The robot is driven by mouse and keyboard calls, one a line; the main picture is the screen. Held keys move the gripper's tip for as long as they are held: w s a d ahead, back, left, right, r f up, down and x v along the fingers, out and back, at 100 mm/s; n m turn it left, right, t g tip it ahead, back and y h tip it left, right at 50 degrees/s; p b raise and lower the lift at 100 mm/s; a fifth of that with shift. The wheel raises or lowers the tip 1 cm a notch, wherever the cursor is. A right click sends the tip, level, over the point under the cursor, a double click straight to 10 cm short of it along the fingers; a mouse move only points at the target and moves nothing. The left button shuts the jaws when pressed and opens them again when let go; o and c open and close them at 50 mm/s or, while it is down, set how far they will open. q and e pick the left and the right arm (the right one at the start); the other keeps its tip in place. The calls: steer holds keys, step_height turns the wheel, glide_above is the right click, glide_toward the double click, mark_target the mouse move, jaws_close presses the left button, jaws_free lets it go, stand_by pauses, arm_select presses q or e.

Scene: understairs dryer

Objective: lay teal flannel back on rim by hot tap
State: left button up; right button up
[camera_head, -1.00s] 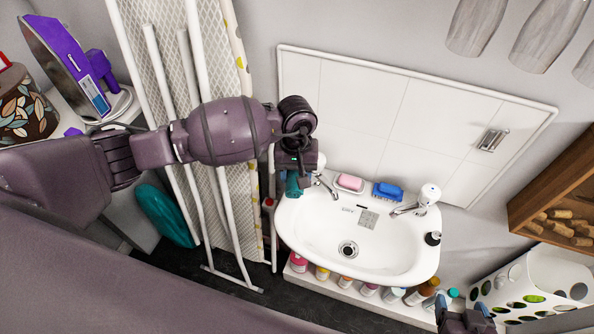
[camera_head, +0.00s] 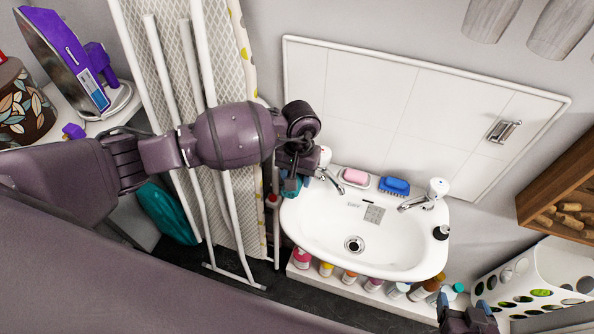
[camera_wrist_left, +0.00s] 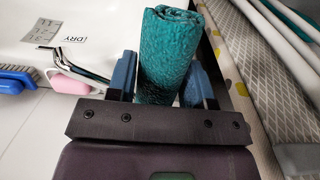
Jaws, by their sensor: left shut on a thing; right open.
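The teal flannel (camera_wrist_left: 168,55) is a rolled cloth between the blue fingers of my left gripper (camera_wrist_left: 163,80), which is shut on it. In the head view, the flannel (camera_head: 290,186) shows only as a small teal patch under the left gripper (camera_head: 292,178), at the basin's left end. I cannot tell whether it touches the rim. The white basin (camera_head: 318,240) has a left tap (camera_head: 329,182) just right of this gripper and a right tap (camera_head: 424,196); no hot marking is readable. My right gripper (camera_head: 467,308) is open and empty at the bottom right.
A pink soap (camera_head: 355,177) and a blue brush (camera_head: 395,187) lie on the back rim between the taps. A dark stopper (camera_head: 441,232) sits at the right rim. An ironing board (camera_head: 215,130) stands close left. Several bottles line the shelf below the basin.

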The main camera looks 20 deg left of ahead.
arm_select(q)
steer(key=shift+f+b, duration=0.75)
steer(key=shift+f, duration=1.05)
steer(key=shift+f+b, duration=0.35)
steer(key=shift+f, duration=0.4)
steer(key=o, duration=1)
